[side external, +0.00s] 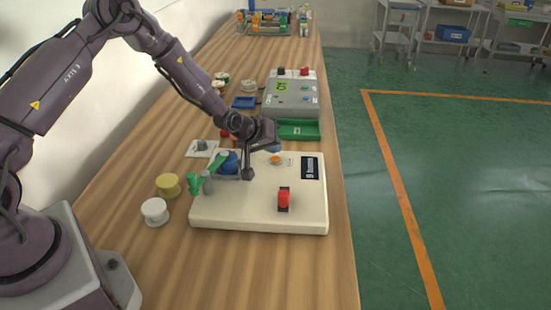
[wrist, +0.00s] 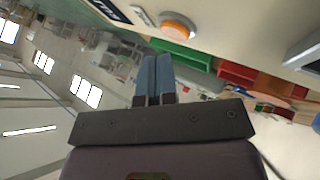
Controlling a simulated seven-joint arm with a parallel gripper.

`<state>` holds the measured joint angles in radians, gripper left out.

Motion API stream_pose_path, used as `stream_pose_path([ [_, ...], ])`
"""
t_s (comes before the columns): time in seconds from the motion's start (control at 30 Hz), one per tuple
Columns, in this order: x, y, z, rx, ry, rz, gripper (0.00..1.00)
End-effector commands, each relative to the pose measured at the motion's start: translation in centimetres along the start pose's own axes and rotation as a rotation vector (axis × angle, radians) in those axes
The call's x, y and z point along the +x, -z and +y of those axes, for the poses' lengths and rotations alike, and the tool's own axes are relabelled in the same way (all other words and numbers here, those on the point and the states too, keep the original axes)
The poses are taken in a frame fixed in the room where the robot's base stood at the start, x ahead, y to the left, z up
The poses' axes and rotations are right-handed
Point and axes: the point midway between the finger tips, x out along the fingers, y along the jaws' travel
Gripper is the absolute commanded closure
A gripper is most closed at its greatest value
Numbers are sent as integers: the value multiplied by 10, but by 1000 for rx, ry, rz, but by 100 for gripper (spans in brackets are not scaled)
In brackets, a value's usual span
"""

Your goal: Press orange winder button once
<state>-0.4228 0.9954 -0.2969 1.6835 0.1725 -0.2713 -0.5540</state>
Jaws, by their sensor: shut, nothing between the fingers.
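The orange button (side external: 275,159) is a round cap on top of the cream box (side external: 240,205), towards its far edge. In the wrist view the orange button (wrist: 178,27) stands out from the box face, just above and right of my blue fingertips. My gripper (side external: 274,149) is shut and empty, with its fingers close together. It is close beside the button on its far side in the side view. In the wrist view my gripper (wrist: 157,60) shows a small gap to the button. I cannot tell the exact height between them.
The box also carries a red switch (side external: 284,199), a dark label (side external: 310,168) and a green and blue part (side external: 207,178). Behind it are a green tray (side external: 298,129) and a grey control box (side external: 292,98). Yellow (side external: 168,185) and white (side external: 155,212) spools stand at left.

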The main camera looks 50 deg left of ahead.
Motion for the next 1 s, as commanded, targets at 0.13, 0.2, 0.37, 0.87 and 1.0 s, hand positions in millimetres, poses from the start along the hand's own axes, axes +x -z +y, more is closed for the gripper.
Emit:
stream_pose_path([
  [0.13,0,0,0,0,0,0,100],
  [0.2,0,0,0,0,0,0,100],
  [0.37,2,-2,-2,-1,0,-1,100],
  [0.87,6,-4,-4,0,0,1,100],
  [1.0,7,-5,-5,0,0,0,100],
])
